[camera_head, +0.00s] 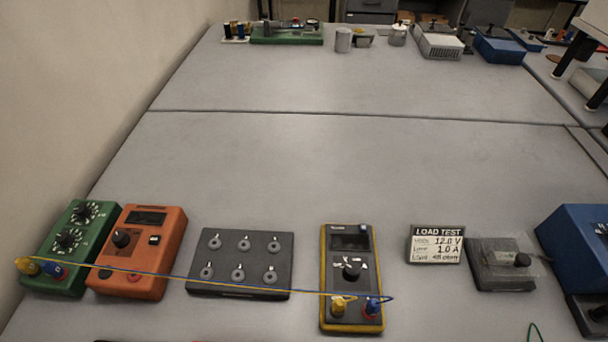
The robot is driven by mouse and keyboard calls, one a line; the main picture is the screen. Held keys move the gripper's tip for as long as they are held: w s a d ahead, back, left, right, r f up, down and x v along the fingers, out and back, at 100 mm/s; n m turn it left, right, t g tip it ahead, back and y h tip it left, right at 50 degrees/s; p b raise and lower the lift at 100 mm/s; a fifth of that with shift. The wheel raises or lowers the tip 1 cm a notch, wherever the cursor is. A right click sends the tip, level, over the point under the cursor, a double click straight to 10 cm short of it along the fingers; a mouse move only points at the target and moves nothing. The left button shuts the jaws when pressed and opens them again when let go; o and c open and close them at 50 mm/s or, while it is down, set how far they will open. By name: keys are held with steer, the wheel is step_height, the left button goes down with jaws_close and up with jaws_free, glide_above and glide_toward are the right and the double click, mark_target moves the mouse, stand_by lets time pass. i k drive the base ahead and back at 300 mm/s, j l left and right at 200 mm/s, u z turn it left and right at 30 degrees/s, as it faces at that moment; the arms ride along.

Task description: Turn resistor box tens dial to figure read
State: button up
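The green box (68,246) with two black dials stands at the front left and looks like the resistor box. Its upper dial (85,212) and lower dial (69,240) have white scale marks; the settings and which is the tens dial are too small to tell. A yellow plug (27,266) and a blue plug (52,271) sit at its front. A card (436,245) at the right reads LOAD TEST, with 12.0 V, 1.0 A and a load that looks like 48 ohm. My gripper is not in view.
An orange meter (139,252) stands close beside the green box. A black panel (240,262) with several sockets and a yellow-edged meter (351,281) follow rightward. Yellow and blue wires (190,278) cross in front. The table's middle (330,165) is clear.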

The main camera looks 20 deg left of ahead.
mark_target(82, 211)
steer(key=u, duration=1.7)
